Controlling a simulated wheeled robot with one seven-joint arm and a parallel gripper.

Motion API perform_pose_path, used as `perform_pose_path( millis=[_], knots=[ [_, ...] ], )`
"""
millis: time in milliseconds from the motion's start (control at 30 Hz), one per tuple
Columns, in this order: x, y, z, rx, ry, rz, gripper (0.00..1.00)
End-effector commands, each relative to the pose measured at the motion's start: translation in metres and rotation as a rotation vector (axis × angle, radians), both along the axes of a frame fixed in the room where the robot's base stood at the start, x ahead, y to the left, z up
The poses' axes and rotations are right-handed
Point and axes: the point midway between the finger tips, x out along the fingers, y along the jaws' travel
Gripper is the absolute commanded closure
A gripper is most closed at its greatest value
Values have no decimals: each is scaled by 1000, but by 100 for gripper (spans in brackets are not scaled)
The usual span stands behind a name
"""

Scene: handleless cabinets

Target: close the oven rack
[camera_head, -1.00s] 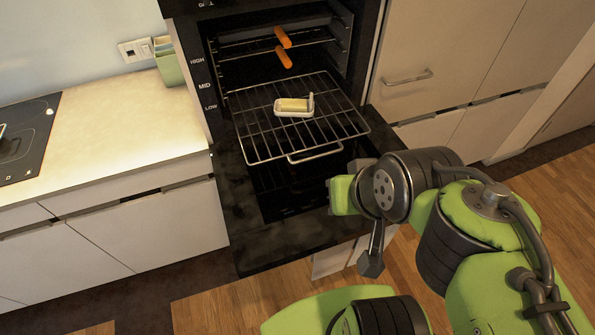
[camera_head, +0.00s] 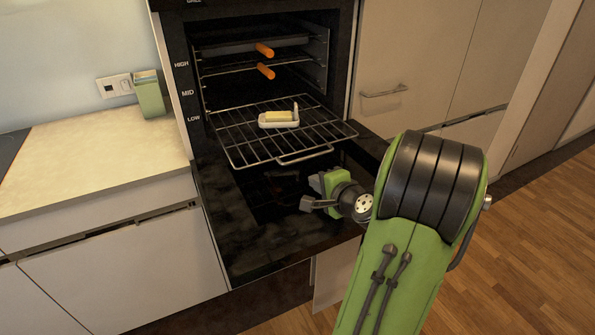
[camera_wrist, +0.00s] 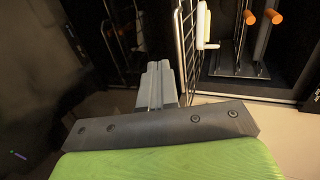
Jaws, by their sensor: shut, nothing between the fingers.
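The oven rack (camera_head: 236,141) is a wire rack pulled partway out of the oven at the low level, over the open oven door (camera_head: 250,240). A white dish with a yellow block (camera_head: 279,118) sits on the rack. The rack also shows edge-on in the wrist view (camera_wrist: 186,50), to the right of my gripper's fingers. My gripper (camera_wrist: 158,80) is shut and empty. In the head view my wrist is low in front of the rack, over the door's right part; the fingertips are hard to make out there. I cannot tell whether the fingers touch the rack.
Two upper racks with orange-handled items (camera_head: 265,71) are inside the oven. A counter (camera_head: 90,150) with a green container (camera_head: 149,95) is at left. A cabinet with a bar handle (camera_head: 384,91) is at right. Wooden floor at the lower right is clear.

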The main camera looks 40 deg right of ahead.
Motion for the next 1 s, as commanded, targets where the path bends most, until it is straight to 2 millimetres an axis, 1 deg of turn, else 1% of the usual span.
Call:
perform_pose_path(
  millis=[33,200,300,400,533,867,1000],
  knots=[
    [11,-2,-5,-1,1,6,100],
    [44,-11,-19,-1,0,5,100],
    [61,-16,-11,-5,-1,5,100],
    [72,-20,-10,-3,1,2,100],
    [77,-22,-9,-3,2,0,100],
    [78,-22,-9,-2,3,1,100],
    [85,-23,-8,-1,2,3,100]
  ],
)
